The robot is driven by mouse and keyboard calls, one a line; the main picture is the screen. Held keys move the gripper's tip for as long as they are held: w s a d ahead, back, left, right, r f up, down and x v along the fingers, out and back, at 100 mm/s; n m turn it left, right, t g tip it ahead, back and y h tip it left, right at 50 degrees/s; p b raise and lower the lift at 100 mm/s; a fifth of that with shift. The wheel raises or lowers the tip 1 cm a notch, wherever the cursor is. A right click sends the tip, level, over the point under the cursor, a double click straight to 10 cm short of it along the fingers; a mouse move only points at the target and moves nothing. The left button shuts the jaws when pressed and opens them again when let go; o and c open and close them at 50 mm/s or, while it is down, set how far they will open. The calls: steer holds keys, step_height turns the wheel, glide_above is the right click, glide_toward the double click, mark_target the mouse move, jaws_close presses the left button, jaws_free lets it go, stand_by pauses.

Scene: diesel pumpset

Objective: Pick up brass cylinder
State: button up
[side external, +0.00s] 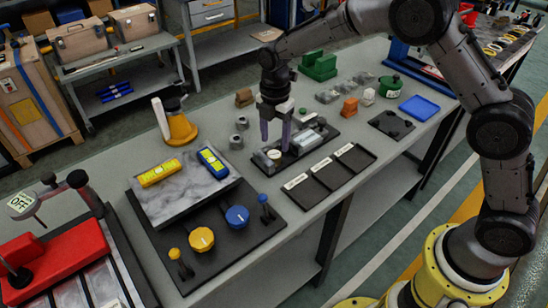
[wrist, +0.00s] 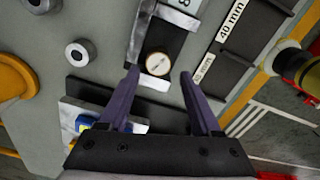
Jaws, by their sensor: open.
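A small round piece with a pale, marked top and a brass-coloured rim (wrist: 158,63) sits at one end of a dark holder (wrist: 138,40); it seems to be the brass cylinder. In the side view, this piece (side external: 274,155) shows as a pale disc on the dark base (side external: 262,163), below my gripper. My gripper (side external: 275,140) points down with its purple fingers spread and nothing held. In the wrist view, the fingertips of my gripper (wrist: 159,75) lie to either side of the round piece. I cannot tell exactly how high they are above it.
Grey metal nuts (wrist: 77,52) stand beside the holder. A black tray with labelled compartments (side external: 330,178) lies to the right. A marble slab (side external: 183,187) with yellow and blue tools lies to the left. An orange oil can (side external: 181,128) stands further back.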

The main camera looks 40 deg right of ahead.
mark_target(274, 154)
steer(key=shift+w+a+f, duration=0.1)
steer(key=shift+w+f, duration=0.05)
steer(key=shift+f, duration=2.2)
jaws_close()
